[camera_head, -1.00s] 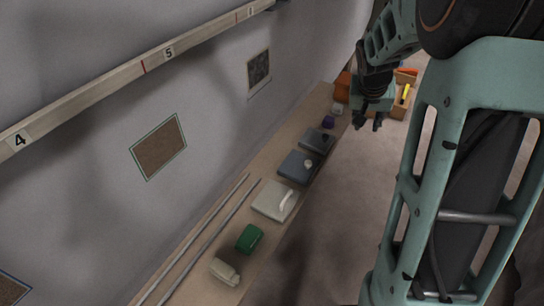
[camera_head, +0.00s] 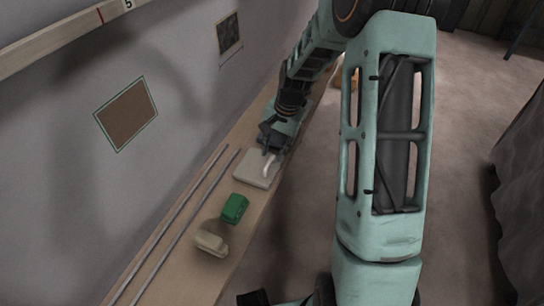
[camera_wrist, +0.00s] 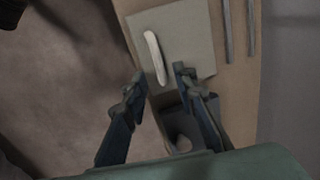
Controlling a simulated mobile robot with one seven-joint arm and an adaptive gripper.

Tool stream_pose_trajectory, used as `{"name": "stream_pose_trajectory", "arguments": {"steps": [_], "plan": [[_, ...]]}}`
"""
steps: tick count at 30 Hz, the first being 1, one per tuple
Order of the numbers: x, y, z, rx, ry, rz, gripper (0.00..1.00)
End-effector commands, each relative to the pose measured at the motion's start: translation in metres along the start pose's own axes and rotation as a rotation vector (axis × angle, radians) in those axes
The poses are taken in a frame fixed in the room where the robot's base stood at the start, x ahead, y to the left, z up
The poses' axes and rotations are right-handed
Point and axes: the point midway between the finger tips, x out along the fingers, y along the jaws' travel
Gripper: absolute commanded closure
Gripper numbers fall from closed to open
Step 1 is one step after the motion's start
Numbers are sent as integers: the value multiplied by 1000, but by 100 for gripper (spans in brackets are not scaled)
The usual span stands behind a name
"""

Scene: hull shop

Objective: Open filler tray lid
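A pale, flat square tray lid (camera_head: 253,172) lies on the wall bench, with a white bar handle (camera_head: 267,166) on top. In the wrist view the lid (camera_wrist: 190,38) fills the upper middle, and its handle (camera_wrist: 154,55) runs lengthwise near its left edge. My gripper (camera_head: 270,143) is over the lid's far end. In the wrist view my gripper (camera_wrist: 160,78) is open, with one finger on each side of the handle's near end. The fingers look apart from the handle; their height above it is unclear. The lid looks shut.
A green block (camera_head: 234,208) and a cream object (camera_head: 212,242) sit nearer on the bench. Two thin rods (camera_head: 178,220) lie along the wall side. A dark grey box (camera_wrist: 177,125) shows between my fingers. The floor to the right is clear.

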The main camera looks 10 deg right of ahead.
Motion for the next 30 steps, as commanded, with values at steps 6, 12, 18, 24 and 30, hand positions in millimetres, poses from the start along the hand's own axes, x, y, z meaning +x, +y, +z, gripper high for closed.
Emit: {"name": "stream_pose_trajectory", "arguments": {"steps": [6,12,18,24,30], "plan": [[20,0,0,-1,1,0,74],[22,0,-1,-1,2,0,74],[22,0,-1,-1,2,0,84],[22,0,-1,-1,2,0,100],[22,0,0,-1,2,0,100]]}}
